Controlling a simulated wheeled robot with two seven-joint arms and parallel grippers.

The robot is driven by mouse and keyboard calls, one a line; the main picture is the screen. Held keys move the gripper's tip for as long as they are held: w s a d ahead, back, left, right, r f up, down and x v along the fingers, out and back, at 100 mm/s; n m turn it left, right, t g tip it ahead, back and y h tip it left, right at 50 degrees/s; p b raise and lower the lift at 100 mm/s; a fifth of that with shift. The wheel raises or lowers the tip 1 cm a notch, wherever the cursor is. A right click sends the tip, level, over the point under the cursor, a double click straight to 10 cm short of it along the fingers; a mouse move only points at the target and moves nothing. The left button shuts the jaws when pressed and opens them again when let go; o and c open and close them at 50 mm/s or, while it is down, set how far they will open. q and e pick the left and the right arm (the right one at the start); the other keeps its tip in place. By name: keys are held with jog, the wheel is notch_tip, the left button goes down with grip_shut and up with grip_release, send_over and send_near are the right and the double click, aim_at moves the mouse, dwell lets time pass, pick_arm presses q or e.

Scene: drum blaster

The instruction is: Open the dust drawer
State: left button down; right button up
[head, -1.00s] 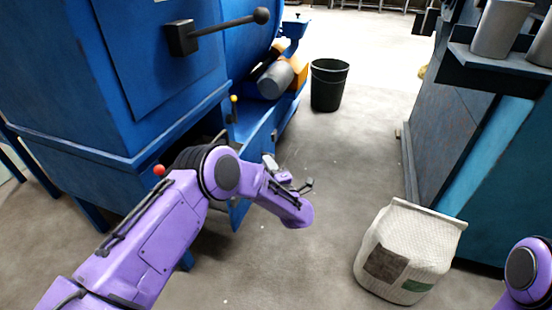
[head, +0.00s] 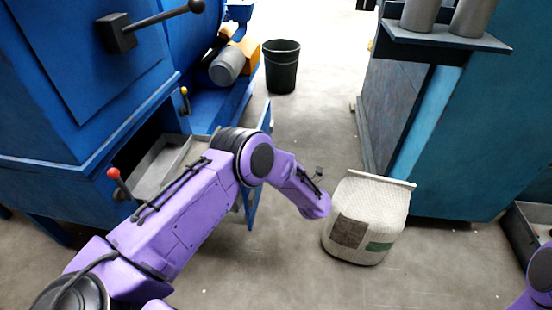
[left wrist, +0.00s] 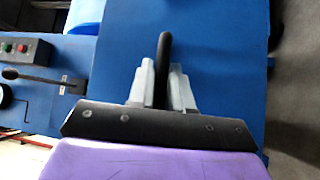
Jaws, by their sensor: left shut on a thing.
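The dust drawer (head: 254,207) is low on the blue machine and stands pulled out. Its blue front is seen edge-on in the head view, and its grey inside (head: 152,172) shows between the front and the machine. In the left wrist view the drawer front (left wrist: 215,60) fills the middle, with a black bar handle (left wrist: 164,48). My left gripper (left wrist: 162,70) is shut on this handle, one grey finger on each side. In the head view my left arm hides that gripper and part of the drawer. My right gripper is out of view; only part of my right arm shows at bottom right.
A white sack (head: 368,215) stands on the floor right of my left arm. A dark bin (head: 282,68) stands farther back. A teal machine (head: 450,150) borders the right side. A red-knobbed lever (head: 114,174) is by the drawer.

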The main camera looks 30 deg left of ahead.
pick_arm(q)
jog(key=c, duration=1.1)
grip_release()
jog(key=shift+c, duration=0.2)
jog(key=p+v, duration=0.1)
jog(key=v, duration=0.9)
jog(key=shift+d, duration=0.25)
jog(key=shift+f, duration=0.15)
